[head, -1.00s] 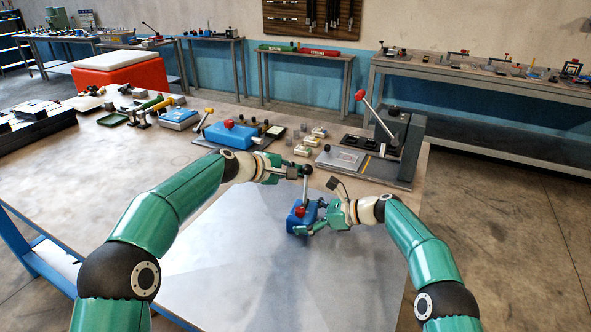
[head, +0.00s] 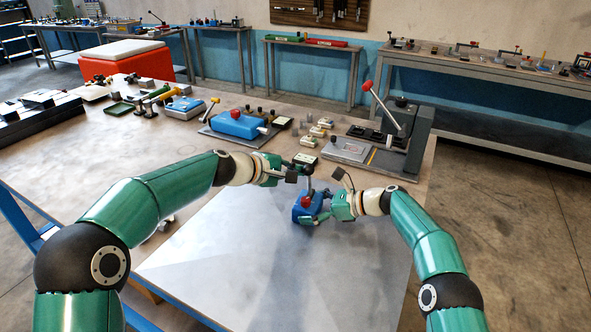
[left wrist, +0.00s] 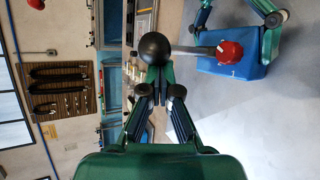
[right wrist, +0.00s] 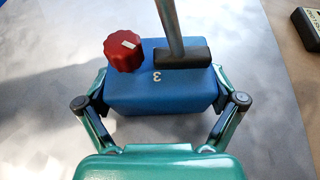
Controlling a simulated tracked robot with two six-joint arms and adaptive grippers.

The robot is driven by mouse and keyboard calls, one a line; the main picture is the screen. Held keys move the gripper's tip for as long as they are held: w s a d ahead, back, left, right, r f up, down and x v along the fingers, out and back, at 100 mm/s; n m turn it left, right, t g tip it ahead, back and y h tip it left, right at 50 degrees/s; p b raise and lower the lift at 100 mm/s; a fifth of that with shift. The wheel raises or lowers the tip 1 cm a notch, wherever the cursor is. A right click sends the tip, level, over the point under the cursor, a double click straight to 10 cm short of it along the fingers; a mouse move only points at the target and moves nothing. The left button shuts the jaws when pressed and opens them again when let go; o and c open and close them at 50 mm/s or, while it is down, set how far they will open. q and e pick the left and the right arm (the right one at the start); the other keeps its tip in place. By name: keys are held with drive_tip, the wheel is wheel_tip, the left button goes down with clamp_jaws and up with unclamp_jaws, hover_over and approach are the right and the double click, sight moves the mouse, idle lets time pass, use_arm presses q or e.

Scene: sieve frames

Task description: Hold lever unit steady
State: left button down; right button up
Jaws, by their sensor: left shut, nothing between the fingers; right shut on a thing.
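The lever unit is a blue box (head: 303,214) with a red knob (head: 306,202), a grey lever and a black ball (left wrist: 154,48) on the lever's end. In the right wrist view the box (right wrist: 165,88) shows a "3". My right gripper (right wrist: 160,95) is shut on it, one finger on each side. My left gripper (left wrist: 154,88) is shut and empty, its fingertips close to the ball. I cannot tell whether they touch it. In the head view my left gripper (head: 292,172) is beside the lever's top and hides part of it.
A grey plate (head: 230,250) lies under the unit, with free room left and in front. Behind stand a larger blue unit (head: 237,125), small light blocks (head: 318,132) and a grey lever stand (head: 420,135). A dark labelled box (right wrist: 306,28) shows in the right wrist view.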

use_arm(q)
drive_tip(key=shift+w+d+f, duration=0.15)
drive_tip(key=shift+w+d, duration=0.1)
drive_tip(key=shift+w, duration=0.45)
drive_tip(key=shift+w+a, duration=0.1)
drive_tip(key=shift+w, duration=0.05)
drive_tip(key=s+a, duration=0.4)
drive_tip(key=a, duration=0.4)
drive_tip(key=shift+a+r, duration=0.25)
idle(0.4)
drive_tip(key=shift+s, duration=0.1)
